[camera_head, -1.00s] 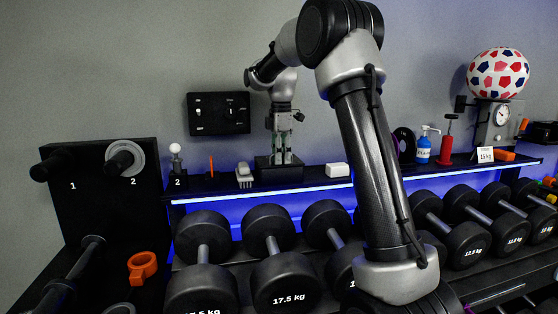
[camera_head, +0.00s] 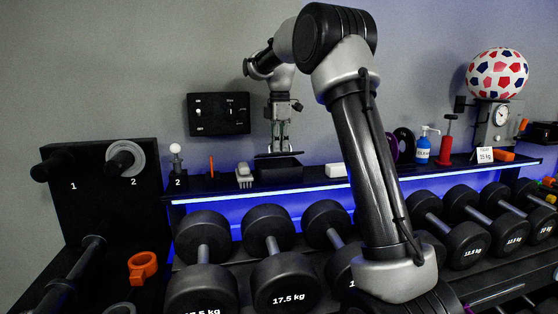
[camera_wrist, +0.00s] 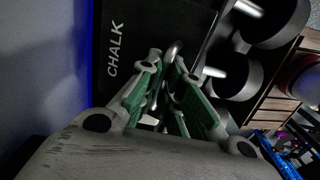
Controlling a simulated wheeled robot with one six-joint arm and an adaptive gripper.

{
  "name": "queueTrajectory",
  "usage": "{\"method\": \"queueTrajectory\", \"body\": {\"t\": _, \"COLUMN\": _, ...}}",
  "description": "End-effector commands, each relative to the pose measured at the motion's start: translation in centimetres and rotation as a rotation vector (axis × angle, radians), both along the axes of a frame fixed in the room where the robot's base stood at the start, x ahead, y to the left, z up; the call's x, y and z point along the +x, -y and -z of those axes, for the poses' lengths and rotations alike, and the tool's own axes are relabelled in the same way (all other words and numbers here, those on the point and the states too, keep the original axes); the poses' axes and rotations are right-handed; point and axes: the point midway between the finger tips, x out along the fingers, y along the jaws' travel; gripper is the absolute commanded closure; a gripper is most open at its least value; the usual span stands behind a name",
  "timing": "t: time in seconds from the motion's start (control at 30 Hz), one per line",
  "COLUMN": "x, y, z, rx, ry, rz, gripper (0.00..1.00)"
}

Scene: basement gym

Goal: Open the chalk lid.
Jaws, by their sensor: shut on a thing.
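The chalk lid (camera_head: 264,155) is a thin dark plate. In the head view it hangs just above the open-topped black chalk box (camera_head: 279,173) on the shelf, with a gap between them. My gripper (camera_head: 280,147) is above the lid and shut on its handle, pointing down. In the wrist view, the green-padded fingers of my gripper (camera_wrist: 167,72) close around a metal handle on the dark lid (camera_wrist: 150,22), which carries the word CHALK. The inside of the box is hidden.
Dumbbells (camera_head: 268,232) fill the rack below. A black wall panel (camera_head: 218,114) hangs behind to the left.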

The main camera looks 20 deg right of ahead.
Motion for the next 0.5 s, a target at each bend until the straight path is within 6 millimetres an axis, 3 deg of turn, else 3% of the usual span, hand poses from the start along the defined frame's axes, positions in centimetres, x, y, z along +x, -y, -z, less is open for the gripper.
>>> {"method": "queueTrajectory", "body": {"t": 0.5, "x": 1.5, "y": 0.3, "z": -1.6, "rx": 0.001, "ry": 0.002, "rz": -0.002, "gripper": 1.0}}
